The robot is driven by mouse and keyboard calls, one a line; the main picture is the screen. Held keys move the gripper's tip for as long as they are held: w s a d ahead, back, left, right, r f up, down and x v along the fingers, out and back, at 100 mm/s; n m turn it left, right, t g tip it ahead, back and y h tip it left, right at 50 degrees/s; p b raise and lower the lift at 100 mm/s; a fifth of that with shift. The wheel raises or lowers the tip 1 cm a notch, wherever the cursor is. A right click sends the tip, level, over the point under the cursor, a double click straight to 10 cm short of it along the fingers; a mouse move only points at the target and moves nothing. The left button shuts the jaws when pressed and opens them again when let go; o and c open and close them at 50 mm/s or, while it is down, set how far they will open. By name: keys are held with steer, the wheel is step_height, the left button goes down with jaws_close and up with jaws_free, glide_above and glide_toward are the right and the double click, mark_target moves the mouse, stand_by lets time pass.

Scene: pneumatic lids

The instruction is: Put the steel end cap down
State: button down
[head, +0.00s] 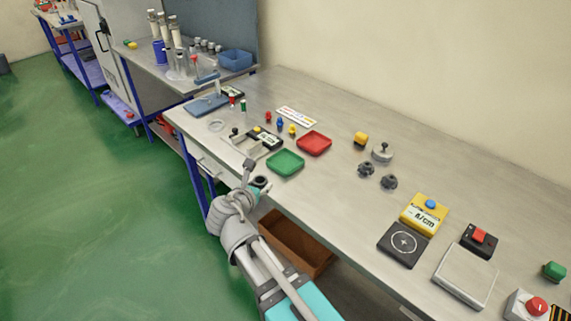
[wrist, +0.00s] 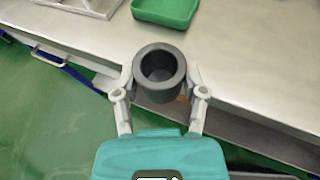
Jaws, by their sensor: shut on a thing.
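My gripper (wrist: 160,92) is shut on a dark grey, hollow round cap (wrist: 161,68), which I take to be the steel end cap. Its open mouth faces up toward the wrist camera, and one finger presses on each side. In the head view the cap (head: 261,181) shows as a small dark ring at the end of my arm, by the front edge of the workbench (head: 330,215). In the wrist view the cap overlaps the bench's front edge. Its underside is hidden, so I cannot tell its exact height.
A green tray (head: 285,163) and a red tray (head: 314,143) lie beyond the cap. A metal fixture (head: 243,143) stands left of them. Two dark knobbed parts (head: 366,170) and a yellow scale-like box (head: 424,212) are farther right.

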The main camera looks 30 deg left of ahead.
steer(key=r+p, duration=0.3)
steer(key=w+r+p, duration=0.1)
steer(key=r+p, duration=0.3)
steer(key=d+r+p, duration=0.1)
steer(key=r+p, duration=0.2)
steer(key=r, duration=0.1)
steer(key=shift+w, duration=0.4)
steer(key=shift+f, duration=0.15)
steer(key=b, duration=0.4)
glide_above(283, 167)
steer(key=s, duration=0.4)
step_height(283, 167, down, 4)
steer(key=w+f+b, duration=0.1)
steer(key=f+b, duration=0.1)
steer(key=w+f+b, duration=0.2)
steer(key=shift+w+f, duration=0.15)
steer(key=shift+w+f+b, duration=0.3)
steer(key=shift+w+f, duration=0.05)
steer(key=shift+w, duration=0.05)
